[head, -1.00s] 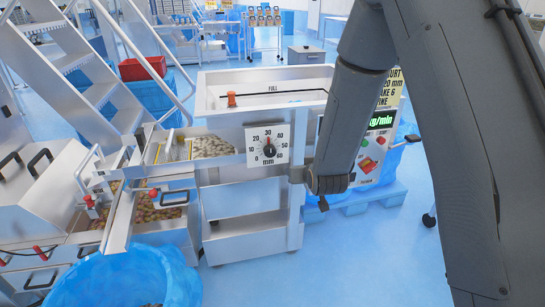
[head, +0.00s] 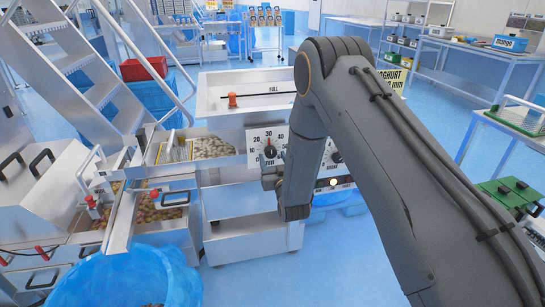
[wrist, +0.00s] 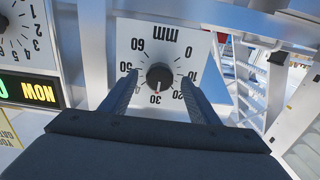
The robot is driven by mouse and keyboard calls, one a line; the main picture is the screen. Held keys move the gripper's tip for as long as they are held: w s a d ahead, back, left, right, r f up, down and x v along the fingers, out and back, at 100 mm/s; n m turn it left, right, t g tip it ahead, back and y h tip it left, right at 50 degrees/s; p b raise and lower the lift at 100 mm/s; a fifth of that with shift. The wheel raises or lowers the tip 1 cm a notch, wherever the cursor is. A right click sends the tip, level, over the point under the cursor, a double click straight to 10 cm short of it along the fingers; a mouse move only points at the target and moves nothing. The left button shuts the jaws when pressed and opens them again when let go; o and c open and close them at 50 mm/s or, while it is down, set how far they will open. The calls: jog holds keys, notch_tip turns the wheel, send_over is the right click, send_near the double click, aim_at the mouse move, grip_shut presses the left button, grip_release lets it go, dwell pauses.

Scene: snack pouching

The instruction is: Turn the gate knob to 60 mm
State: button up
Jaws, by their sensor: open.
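The gate knob is a round black knob (head: 269,151) on a white dial plate marked in mm, on the front of the steel hopper cart. In the wrist view the dial plate (wrist: 140,35) appears upside down, and the knob (wrist: 159,75) has a red pointer at about 30. My gripper (wrist: 159,77) is open. Its two dark fingertips lie on either side of the knob in that view, with gaps; I cannot tell how near they are in depth. In the head view my gripper (head: 271,178) is just below the knob, partly hidden by my arm.
A second dial (head: 337,156) stands to the right, partly behind my arm. A lit "NOW" display (wrist: 40,93) shows at left in the wrist view. A blue-lined bin (head: 125,278) stands at front left. Steel rails run right of the dial in the wrist view.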

jog(key=shift+x, duration=0.8)
jog(key=c, duration=1)
jog(key=shift+c, duration=0.2)
